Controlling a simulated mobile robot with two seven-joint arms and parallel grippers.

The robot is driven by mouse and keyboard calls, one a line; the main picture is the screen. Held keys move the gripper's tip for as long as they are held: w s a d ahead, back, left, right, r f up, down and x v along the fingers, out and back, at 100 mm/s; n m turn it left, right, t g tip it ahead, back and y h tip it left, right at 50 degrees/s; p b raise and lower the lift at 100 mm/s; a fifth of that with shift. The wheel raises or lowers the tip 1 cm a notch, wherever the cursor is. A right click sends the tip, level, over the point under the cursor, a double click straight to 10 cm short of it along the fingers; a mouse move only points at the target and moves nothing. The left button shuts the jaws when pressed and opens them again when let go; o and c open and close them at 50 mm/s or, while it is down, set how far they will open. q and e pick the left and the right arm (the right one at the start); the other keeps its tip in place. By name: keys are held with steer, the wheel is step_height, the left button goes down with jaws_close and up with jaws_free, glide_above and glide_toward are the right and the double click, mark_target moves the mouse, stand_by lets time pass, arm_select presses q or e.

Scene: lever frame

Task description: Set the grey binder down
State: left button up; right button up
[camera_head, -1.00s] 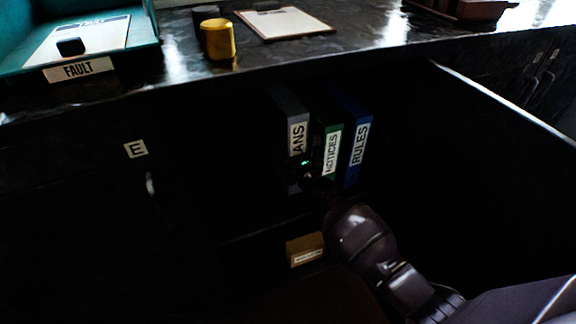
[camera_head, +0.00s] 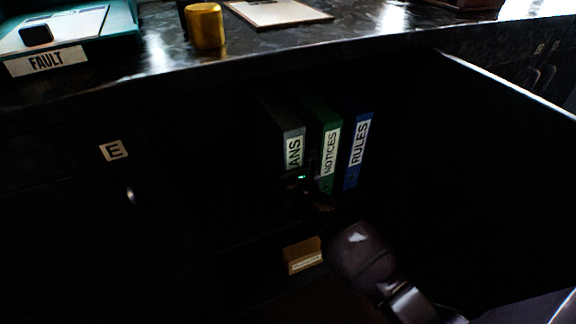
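The grey binder (camera_head: 281,119) stands in the dark open cabinet, at the left of a row of binders. Its spine label ends in "ANS". My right gripper (camera_head: 304,182) is at the lower front of its spine and covers the label's lower left part. The fingers are very dark, but gripper and binder have moved together, so it appears shut on the binder. The binder's foot is hidden, so I cannot tell whether it touches the shelf. My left gripper is not in view.
The green NOTICES binder (camera_head: 330,152) and the blue RULES binder (camera_head: 360,143) stand close on the right. A brown box (camera_head: 303,255) sits lower down. The counter (camera_head: 290,52) above holds a yellow cylinder (camera_head: 205,27) and a clipboard. The open door (camera_head: 510,93) bounds the right.

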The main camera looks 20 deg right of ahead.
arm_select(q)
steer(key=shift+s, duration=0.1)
arm_select(e)
steer(key=o, duration=1.3)
steer(key=shift+r, duration=0.25)
arm_select(q)
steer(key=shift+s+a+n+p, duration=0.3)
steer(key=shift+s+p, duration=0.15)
steer(key=shift+p, duration=0.55)
arm_select(e)
steer(key=s, duration=1.2)
steer(key=shift+d+f, duration=0.15)
steer(key=shift+d, duration=0.1)
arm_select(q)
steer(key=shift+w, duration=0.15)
